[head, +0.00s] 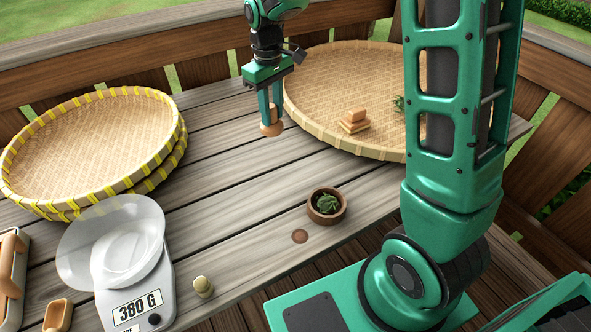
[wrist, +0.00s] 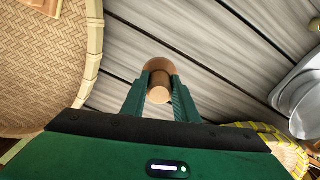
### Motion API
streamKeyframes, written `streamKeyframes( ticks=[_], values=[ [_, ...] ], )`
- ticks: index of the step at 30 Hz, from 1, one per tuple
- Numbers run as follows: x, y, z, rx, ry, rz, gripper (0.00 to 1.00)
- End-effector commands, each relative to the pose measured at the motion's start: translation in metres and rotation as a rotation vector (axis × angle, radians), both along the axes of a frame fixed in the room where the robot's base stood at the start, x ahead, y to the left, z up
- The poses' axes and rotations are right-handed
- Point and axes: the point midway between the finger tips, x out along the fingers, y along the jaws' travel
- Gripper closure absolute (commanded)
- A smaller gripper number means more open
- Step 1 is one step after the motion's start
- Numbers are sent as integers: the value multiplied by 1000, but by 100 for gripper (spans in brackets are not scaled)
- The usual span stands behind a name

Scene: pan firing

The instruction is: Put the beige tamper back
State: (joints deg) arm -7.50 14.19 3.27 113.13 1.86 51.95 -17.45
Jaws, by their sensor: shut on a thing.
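The beige tamper (head: 271,129), tan-brown wood with a round knob and a short cylinder, hangs upright between the fingers of my gripper (head: 271,115). My gripper is shut on it, and it is held above the planks of the table, left of the large woven tray. In the wrist view, the tamper (wrist: 159,88) sits between both fingertips (wrist: 160,98) with bare grey planks beyond it.
A woven tray (head: 300,95) bears stacked wooden blocks (head: 354,121). Yellow-rimmed baskets (head: 95,150) stand at left. A scale reading 380 G (head: 135,311) with a clear dish, a small pale knobbed piece (head: 203,288) and a wooden scoop (head: 58,315) are at front left. The middle planks are clear.

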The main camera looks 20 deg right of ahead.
Motion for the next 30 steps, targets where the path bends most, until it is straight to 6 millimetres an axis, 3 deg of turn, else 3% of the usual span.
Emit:
streamKeyframes(
  ticks=[1,6,12,18,30],
  values=[
    [-18,13,3,0,-1,126,91],
    [-71,41,4,0,0,530,91],
    [-113,57,3,2,2,849,91],
    [-127,62,2,3,2,959,91],
    [-123,54,-4,4,5,957,91]
  ],
)
